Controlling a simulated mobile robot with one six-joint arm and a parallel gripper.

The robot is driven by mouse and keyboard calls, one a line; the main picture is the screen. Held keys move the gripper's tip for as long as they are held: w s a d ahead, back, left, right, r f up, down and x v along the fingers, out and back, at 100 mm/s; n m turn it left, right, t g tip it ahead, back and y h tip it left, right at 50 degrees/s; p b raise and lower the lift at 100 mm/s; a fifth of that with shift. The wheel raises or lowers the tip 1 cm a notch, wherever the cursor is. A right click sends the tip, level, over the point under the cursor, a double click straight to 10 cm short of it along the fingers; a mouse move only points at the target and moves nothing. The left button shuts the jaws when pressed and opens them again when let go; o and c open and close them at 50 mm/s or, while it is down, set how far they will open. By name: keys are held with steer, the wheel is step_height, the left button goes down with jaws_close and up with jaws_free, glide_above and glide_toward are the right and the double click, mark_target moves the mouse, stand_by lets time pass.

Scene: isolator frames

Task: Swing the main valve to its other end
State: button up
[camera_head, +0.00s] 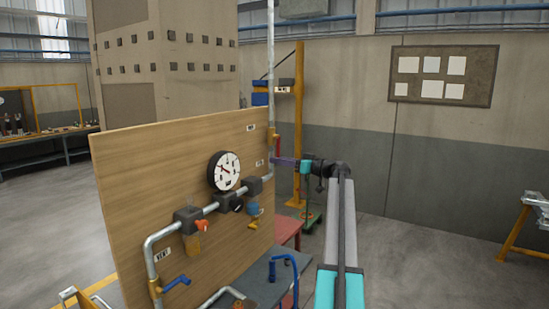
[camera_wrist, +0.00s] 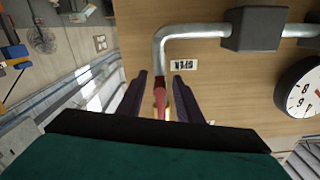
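The main valve is on the vertical pipe at the board's right edge in the head view, with a brass body (camera_head: 270,138) and a red lever (camera_head: 277,147). The lever looks upright, roughly along the pipe. In the wrist view the red lever (camera_wrist: 160,92) lies between my two dark purple fingers. My gripper (camera_head: 278,162) reaches in from the right near the lever's lower part; it also shows in the wrist view (camera_wrist: 161,78). The fingers are apart, with narrow gaps visible beside the lever. The brass body is mostly hidden in the wrist view.
The wooden board (camera_head: 140,170) carries a round gauge (camera_head: 224,171), grey pipework, an orange knob (camera_head: 202,225) and a blue-handled valve (camera_head: 176,282). An "OPEN" label (camera_wrist: 184,65) is close to the lever. A yellow post (camera_head: 298,120) stands behind my arm.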

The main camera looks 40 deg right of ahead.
steer(key=x, duration=0.3)
steer(key=shift+p, duration=0.4)
steer(key=shift+c, duration=0.5)
